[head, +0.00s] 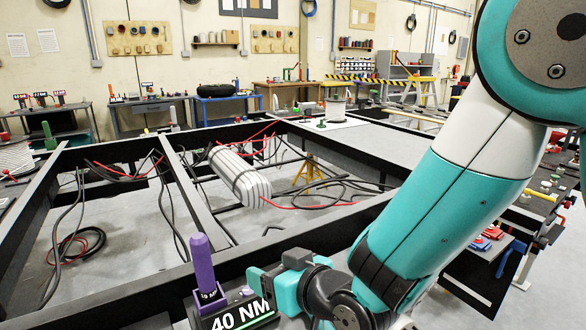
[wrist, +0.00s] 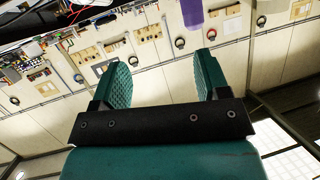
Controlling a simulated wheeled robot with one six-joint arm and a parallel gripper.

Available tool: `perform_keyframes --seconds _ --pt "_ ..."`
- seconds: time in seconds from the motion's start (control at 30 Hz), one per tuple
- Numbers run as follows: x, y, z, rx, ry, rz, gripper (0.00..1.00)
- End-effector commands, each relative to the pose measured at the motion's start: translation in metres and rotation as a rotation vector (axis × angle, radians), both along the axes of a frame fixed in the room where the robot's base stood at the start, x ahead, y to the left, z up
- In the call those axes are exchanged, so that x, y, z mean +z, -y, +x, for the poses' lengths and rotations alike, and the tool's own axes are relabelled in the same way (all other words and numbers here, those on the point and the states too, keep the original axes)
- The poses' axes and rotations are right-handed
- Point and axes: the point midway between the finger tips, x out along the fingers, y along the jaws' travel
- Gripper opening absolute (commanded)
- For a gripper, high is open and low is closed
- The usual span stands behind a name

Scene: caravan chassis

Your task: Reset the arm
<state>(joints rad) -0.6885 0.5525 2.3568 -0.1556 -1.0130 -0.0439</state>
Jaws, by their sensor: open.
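My arm reaches down from the upper right of the head view. My gripper (head: 262,283) is low in the middle of that view, partly hidden by its own wrist. In the wrist view my gripper (wrist: 164,72) has its two teal fingers spread apart, with nothing between them. A purple-handled tool (head: 204,262) stands upright just left of the gripper, by a dark block labelled "40 NM" (head: 238,315). A purple shape (wrist: 192,12) also shows beyond the fingers at the top of the wrist view. I cannot tell whether the gripper touches the block.
The black chassis frame (head: 110,300) fills the left and middle, with loose cables and a ribbed silver cylinder (head: 240,178). A cart with tools (head: 490,240) stands at the right, behind my arm. Workbenches (head: 150,108) line the back wall. The air above the frame is clear.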

Motion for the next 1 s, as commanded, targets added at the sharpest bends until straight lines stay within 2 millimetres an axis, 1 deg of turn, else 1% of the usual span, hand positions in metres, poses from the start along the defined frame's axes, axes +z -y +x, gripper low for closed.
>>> perform_keyframes --seconds 0.03,0.07,0.17,0.23,0.37,0.4,0.5,0.6,0.7,0.77,1.0 --pt "0.023 0.015 0.001 -0.014 -0.066 -0.025 0.69" --pt "0.030 0.023 -0.002 -0.018 -0.116 -0.046 0.69" --pt "0.052 0.051 -0.018 -0.016 -0.274 -0.117 0.69" --pt "0.068 0.072 -0.036 -0.005 -0.383 -0.168 0.69" --pt "0.097 0.111 -0.081 0.032 -0.567 -0.270 0.69" --pt "0.105 0.123 -0.096 0.045 -0.619 -0.303 0.69" --pt "0.122 0.149 -0.133 0.077 -0.730 -0.383 0.69" --pt "0.133 0.169 -0.163 0.102 -0.809 -0.450 0.69" --pt "0.139 0.181 -0.182 0.118 -0.859 -0.493 0.69" --pt "0.141 0.184 -0.188 0.124 -0.875 -0.508 0.69" --pt "0.141 0.185 -0.189 0.125 -0.880 -0.513 0.69"
